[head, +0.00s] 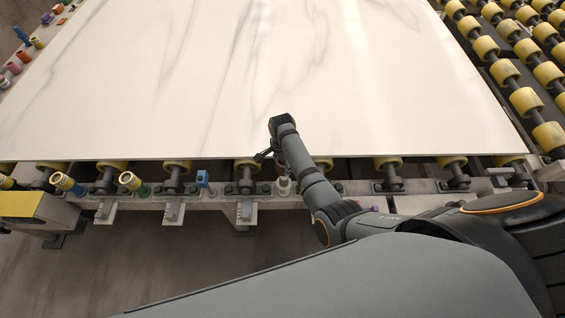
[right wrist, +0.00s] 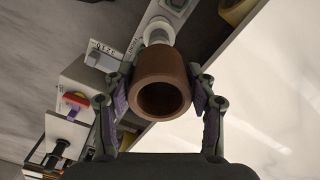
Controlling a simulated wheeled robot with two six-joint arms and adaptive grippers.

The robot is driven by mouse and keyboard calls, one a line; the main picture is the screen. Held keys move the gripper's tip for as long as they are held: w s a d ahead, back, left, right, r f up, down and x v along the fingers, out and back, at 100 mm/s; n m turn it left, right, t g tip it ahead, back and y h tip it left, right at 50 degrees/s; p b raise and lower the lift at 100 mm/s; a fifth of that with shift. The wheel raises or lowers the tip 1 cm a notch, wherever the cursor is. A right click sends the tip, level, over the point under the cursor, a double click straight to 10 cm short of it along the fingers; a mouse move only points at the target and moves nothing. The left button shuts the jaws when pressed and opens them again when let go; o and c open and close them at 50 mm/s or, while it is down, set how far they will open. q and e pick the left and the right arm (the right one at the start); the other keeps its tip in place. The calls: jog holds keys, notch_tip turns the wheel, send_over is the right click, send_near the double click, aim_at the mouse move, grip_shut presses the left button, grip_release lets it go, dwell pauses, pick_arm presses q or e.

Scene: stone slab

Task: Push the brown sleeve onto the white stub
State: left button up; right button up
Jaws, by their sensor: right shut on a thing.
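The brown sleeve (right wrist: 162,68) is a short hollow cylinder. In the right wrist view its open end faces the camera. My right gripper (right wrist: 162,88) is shut on it, with one finger on each side; in the head view this gripper (head: 263,154) is small and dark above the slab's front edge. The white stub (right wrist: 158,32) shows just beyond the sleeve's far end, roughly in line with it, partly hidden by it. I cannot tell whether they touch. In the head view the white stub (head: 283,185) stands on the rail. My left gripper is not in view.
A large white marble slab (head: 190,85) lies on yellow rollers (head: 525,101). Along the front rail (head: 345,187) stand a blue piece (head: 202,179) and tilted yellow-topped pieces (head: 131,181). A labelled plate (right wrist: 103,55) and a red-handled part (right wrist: 76,101) lie left of the sleeve.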

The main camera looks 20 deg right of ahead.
aim_at(282, 170)
notch_tip(282, 170, down, 2)
jog(key=shift+f+b, duration=0.1)
jog(key=shift+b, duration=0.5)
notch_tip(282, 170, down, 2)
jog(key=shift+s+f+b, duration=0.1)
jog(key=shift+f+b, duration=0.05)
jog(key=shift+b, duration=0.75)
jog(key=shift+f, duration=0.25)
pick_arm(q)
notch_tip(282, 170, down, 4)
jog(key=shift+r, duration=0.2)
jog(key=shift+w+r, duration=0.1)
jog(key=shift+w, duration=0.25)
pick_arm(e)
jog(key=shift+r, duration=0.1)
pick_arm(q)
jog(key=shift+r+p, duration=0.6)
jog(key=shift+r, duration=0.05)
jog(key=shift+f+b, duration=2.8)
pick_arm(e)
jog(key=shift+f, duration=3.6)
jog(key=o, duration=1.3)
